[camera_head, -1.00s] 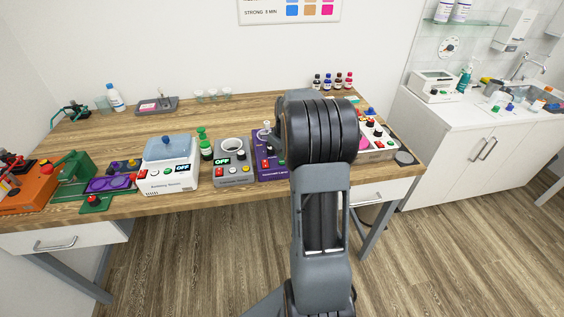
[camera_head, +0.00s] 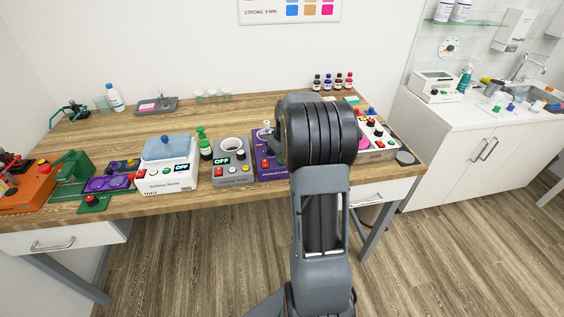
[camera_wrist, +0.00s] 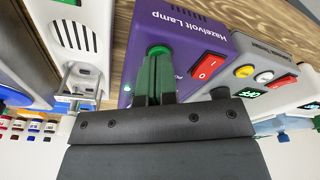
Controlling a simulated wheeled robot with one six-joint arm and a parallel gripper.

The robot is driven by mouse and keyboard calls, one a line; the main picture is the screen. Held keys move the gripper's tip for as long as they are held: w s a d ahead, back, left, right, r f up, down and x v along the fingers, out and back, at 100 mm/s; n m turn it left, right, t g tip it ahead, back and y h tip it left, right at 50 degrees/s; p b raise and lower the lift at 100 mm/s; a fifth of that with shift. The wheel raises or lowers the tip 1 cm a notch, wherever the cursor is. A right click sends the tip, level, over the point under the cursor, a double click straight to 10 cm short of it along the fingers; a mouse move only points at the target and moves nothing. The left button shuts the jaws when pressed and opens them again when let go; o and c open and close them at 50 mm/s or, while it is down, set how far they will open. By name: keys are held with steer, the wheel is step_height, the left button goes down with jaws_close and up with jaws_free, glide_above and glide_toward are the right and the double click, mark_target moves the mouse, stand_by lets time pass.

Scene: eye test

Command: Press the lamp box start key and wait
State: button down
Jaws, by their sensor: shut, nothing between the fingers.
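The purple lamp box, labelled "Hazelvolt Lamp" (camera_wrist: 190,30), fills the upper middle of the wrist view. It also shows in the head view (camera_head: 263,171), partly hidden behind my arm. A round green key (camera_wrist: 159,49) sits on its face, with a red rocker switch (camera_wrist: 208,66) to the right. A small green light (camera_wrist: 127,88) glows near the box's left edge. My gripper (camera_wrist: 154,62) is shut and empty, its green fingertips at the key's lower edge and overlapping it. I cannot tell whether they touch or press it. In the head view my arm hides the gripper.
A grey device (camera_head: 233,174) with a display and buttons stands close beside the lamp box. A white bath with a blue lid (camera_head: 168,180) is farther left. A pale device (camera_head: 376,150) with red and black knobs stands right of my arm. The bench's back middle is mostly clear.

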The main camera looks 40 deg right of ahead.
steer(key=shift+f, duration=0.25)
steer(key=shift+r, duration=0.15)
step_height(320, 180, up, 8)
steer(key=p, duration=0.5)
stand_by(0.5)
stand_by(0.5)
